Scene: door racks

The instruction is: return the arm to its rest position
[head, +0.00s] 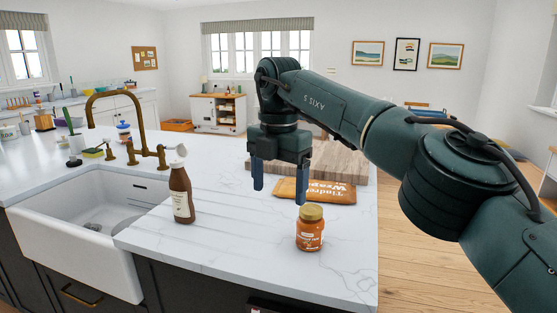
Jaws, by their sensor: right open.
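My right arm comes in from the right and reaches over the white marble counter (220,245). My right gripper (279,185) points down with its two blue fingers apart, open and empty. It hangs above the counter, in front of a wooden board (345,163) and near an orange packet (335,192). A jar with a gold lid (310,230) stands upright on the counter, in front of and below the gripper. My left gripper is not in view.
A brown bottle with a white top (181,190) stands left of the gripper, beside the white sink (75,240) and brass tap (125,100). Counter between bottle and jar is clear. Wooden floor (425,270) lies to the right. A small cabinet (218,112) stands at the back.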

